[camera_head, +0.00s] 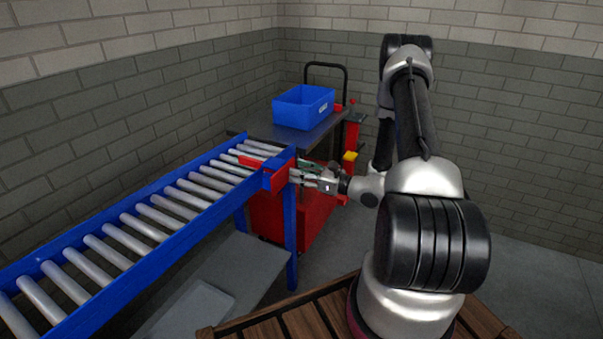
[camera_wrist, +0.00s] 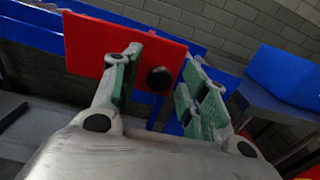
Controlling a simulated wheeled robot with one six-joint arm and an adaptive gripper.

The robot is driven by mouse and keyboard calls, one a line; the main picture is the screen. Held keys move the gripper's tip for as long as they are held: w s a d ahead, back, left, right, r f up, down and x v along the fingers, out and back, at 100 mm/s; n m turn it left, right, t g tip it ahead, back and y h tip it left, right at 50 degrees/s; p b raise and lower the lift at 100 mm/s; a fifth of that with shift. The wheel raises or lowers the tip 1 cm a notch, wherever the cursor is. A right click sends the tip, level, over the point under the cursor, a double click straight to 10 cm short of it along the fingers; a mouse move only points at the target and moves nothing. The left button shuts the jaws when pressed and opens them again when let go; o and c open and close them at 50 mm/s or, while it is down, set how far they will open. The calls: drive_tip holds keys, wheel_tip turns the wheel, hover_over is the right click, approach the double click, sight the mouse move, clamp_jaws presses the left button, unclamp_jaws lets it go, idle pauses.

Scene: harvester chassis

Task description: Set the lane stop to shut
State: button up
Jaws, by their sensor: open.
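The lane stop is a red plate (camera_wrist: 95,45) with a round black knob (camera_wrist: 159,78) on its face. It fills the middle of the wrist view, in front of the blue conveyor rail (camera_wrist: 35,28). In the head view the red plate (camera_head: 281,176) sits on the near side of the conveyor's far end, and a red bar (camera_head: 250,163) shows over the rollers there. My gripper (camera_head: 299,176) is open beside the plate. In the wrist view its green-padded fingers (camera_wrist: 162,66) stand on either side of the knob. I cannot tell whether they touch it.
The roller conveyor (camera_head: 120,228) runs from lower left to the stop. A cart (camera_head: 318,131) with a blue bin (camera_head: 303,107) stands beyond its end. A grey shelf (camera_head: 250,262) lies beneath the conveyor. Brick walls close the back.

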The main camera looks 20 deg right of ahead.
drive_tip(key=v, duration=1.2)
